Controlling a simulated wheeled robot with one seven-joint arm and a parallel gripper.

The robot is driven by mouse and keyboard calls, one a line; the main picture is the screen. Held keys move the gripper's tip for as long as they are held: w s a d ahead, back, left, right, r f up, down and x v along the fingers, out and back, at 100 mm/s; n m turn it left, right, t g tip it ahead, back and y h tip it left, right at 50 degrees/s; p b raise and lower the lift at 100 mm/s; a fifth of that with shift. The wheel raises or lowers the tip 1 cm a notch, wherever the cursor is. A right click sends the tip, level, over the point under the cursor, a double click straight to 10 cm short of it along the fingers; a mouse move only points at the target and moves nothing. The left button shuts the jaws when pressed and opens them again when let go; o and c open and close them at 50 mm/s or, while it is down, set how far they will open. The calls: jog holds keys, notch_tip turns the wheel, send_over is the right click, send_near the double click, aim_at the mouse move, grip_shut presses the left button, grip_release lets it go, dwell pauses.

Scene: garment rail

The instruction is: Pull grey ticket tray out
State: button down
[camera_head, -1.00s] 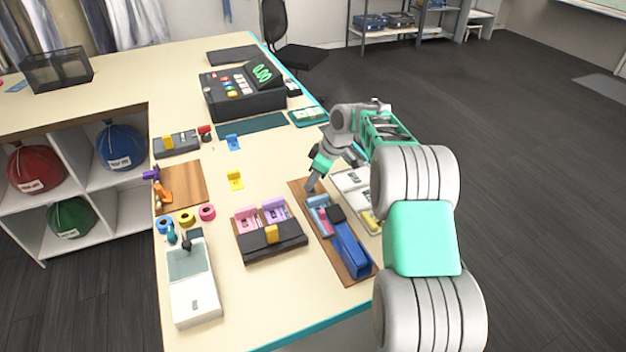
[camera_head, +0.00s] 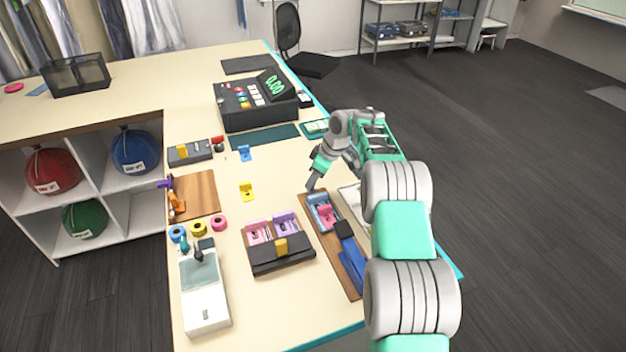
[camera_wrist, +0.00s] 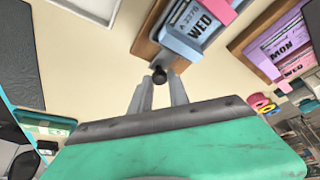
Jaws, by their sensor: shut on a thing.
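My gripper (camera_head: 312,186) is shut on the small dark knob (camera_wrist: 159,75) at the end of a pale blue-grey ticket tray (camera_head: 318,206). The knob shows between the fingertips in the wrist view (camera_wrist: 159,84).
A dark holder (camera_head: 282,262) with pink and purple trays stands left of the board. A yellow piece (camera_head: 247,191) and a black cash register (camera_head: 256,105) are farther back. Bare counter lies beyond the board's far end. A white tray (camera_head: 350,199) lies right of the board, partly hidden by my arm.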

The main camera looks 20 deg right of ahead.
jog(key=c, duration=1.5)
grip_release()
jog(key=shift+w+r, duration=0.15)
jog(key=shift+w, duration=0.15)
jog(key=shift+o, duration=1.1)
jog(key=shift+s, duration=0.1)
jog(key=v, duration=0.7)
jog(key=shift+r+b, duration=0.3)
jog(key=shift+s+d, duration=0.1)
jog(key=shift+d, duration=0.1)
